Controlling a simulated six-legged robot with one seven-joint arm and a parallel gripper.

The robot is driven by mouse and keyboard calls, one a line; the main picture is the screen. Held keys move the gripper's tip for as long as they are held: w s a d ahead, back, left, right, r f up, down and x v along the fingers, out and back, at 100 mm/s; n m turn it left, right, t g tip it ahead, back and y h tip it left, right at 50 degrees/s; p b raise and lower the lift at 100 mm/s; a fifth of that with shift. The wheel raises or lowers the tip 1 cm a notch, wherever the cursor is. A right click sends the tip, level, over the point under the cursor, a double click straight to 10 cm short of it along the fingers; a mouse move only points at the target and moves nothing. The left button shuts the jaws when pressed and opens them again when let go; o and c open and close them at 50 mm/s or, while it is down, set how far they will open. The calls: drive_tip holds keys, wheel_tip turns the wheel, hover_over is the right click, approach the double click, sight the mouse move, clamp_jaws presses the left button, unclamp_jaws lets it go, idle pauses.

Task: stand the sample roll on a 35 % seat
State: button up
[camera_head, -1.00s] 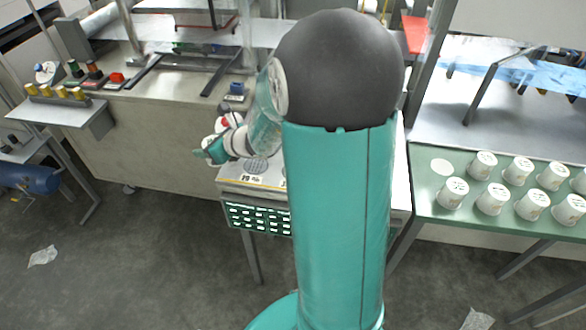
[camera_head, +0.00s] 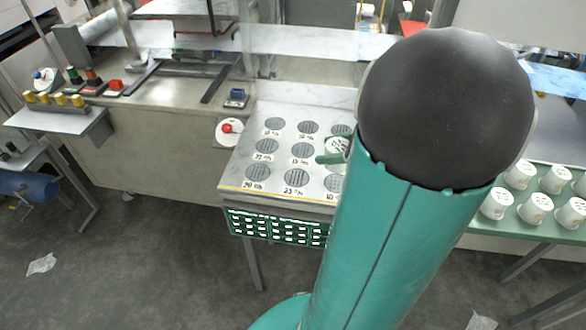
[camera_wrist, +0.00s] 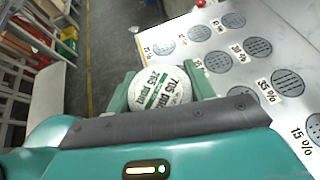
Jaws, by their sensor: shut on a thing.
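The sample roll (camera_wrist: 160,88) shows its round white end with green and dark print in the wrist view. My gripper (camera_wrist: 160,80) is shut on it, one green finger on each side. In the head view the gripper (camera_head: 332,158) is over the right part of the white seat plate (camera_head: 236,172), mostly hidden by my arm. A hatched round seat (camera_wrist: 290,82) with a "35 %" label lies right of the roll in the wrist view. A "15 %" seat (camera_wrist: 314,127) is nearer, at the right edge. The roll is apart from these seats in the picture.
Several other labelled seats, such as one at the front left (camera_head: 257,175), look empty. A red knob (camera_head: 228,128) is at the plate's left. White cups (camera_head: 535,207) stand on a green bench at right. Small green drawers (camera_head: 287,229) sit below the plate's front.

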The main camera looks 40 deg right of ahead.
drive_tip(key=x, duration=0.4)
drive_tip(key=d+f+x, duration=0.1)
drive_tip(key=x, duration=0.3)
drive_tip(key=d+x, duration=0.1)
drive_tip(key=x, duration=0.4)
drive_tip(key=shift+w+d+f, duration=0.1)
drive_tip(key=shift+d+f, duration=0.05)
drive_tip(key=shift+f, duration=0.25)
drive_tip(key=shift+w+f, duration=0.1)
drive_tip(key=shift+f, duration=0.8)
drive_tip(key=shift+w+f, duration=0.15)
drive_tip(key=shift+f, duration=0.8)
drive_tip(key=shift+f, duration=0.15)
drive_tip(key=o, duration=1)
drive_tip(key=shift+o, duration=0.2)
